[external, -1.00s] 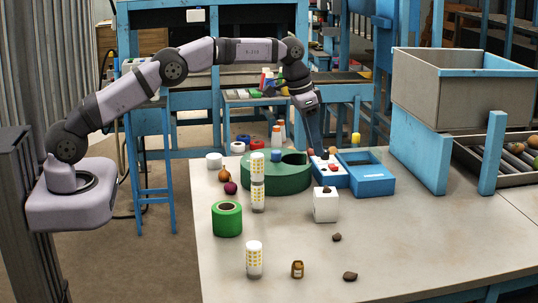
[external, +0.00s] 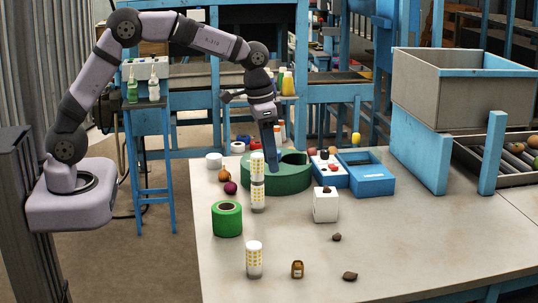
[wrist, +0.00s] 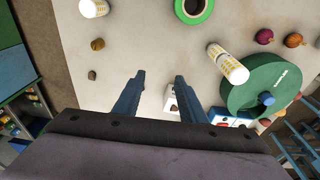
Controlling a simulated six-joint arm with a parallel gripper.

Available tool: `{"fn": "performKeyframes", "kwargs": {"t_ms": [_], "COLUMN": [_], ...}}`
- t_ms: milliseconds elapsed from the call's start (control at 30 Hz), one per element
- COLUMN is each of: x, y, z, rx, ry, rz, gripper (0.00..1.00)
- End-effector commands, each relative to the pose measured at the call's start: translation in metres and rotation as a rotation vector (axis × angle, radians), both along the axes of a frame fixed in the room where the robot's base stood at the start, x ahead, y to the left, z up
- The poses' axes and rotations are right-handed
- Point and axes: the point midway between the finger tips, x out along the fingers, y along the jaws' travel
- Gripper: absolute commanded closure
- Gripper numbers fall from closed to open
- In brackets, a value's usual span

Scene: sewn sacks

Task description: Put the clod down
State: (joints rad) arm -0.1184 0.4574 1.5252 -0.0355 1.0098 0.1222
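Brown clod-like lumps lie on the table: a small one (external: 337,237) and a larger one (external: 350,276). A small brown lump also shows in the wrist view (wrist: 92,75). A dark lump (external: 326,189) sits on top of the white box (external: 325,208). I cannot tell which of these is the task's clod.
A blue open box (external: 376,186) and a blue block with a white top stand right of the green block. The table's right front is clear.

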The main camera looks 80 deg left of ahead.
Motion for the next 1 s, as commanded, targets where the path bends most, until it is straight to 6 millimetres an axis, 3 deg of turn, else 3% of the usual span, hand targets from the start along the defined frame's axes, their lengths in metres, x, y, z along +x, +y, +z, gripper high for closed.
{"fn": "performKeyframes", "kwargs": {"t_ms": [33, 400, 600, 800, 1000], "x": [-0.021, -0.175, -0.239, -0.266, -0.269], "y": [-0.007, -0.041, -0.049, -0.051, -0.051], "z": [-0.002, -0.04, -0.06, -0.07, -0.071], "rx": [0.0, 0.006, 0.009, 0.012, 0.012], "ry": [0.012, 0.101, 0.134, 0.148, 0.151], "rz": [-0.001, -0.004, -0.005, -0.005, -0.005], "gripper": [0.62, 0.62, 0.62, 0.62, 0.62]}}
